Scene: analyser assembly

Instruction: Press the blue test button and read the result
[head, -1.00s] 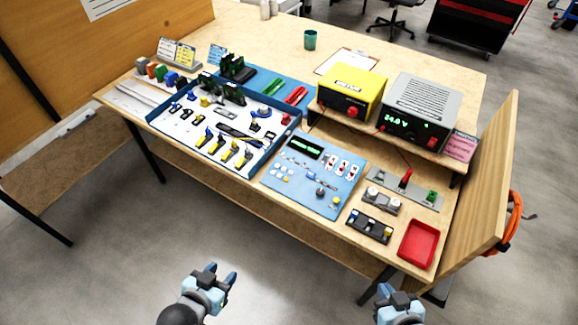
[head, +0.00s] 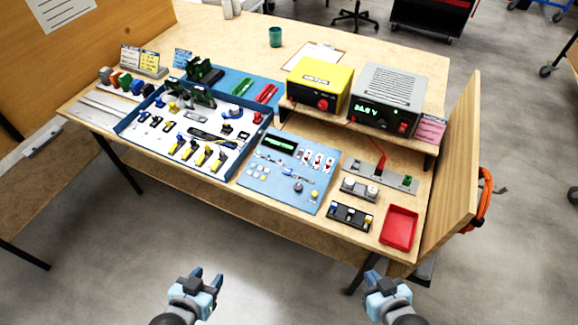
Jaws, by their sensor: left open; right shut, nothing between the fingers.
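The blue panel (head: 257,185) lies on the front part of the workbench. It carries a dark display (head: 280,144) with green marks, white and red parts, and small round parts. I cannot make out for certain which part is the blue test button, and the display is too small to read. My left gripper (head: 206,279) is open and empty in front of the bench, over the floor. My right gripper (head: 374,279) is shut and empty, also in front of the bench, below the red tray. Both are apart from the panel.
A blue-rimmed parts tray (head: 160,160) lies left of the panel. A black holder (head: 350,217) and a red tray (head: 399,228) lie to its right. A yellow box (head: 318,85) and a grey power supply (head: 388,98) stand on a shelf behind. A wooden side board (head: 453,165) bounds the right.

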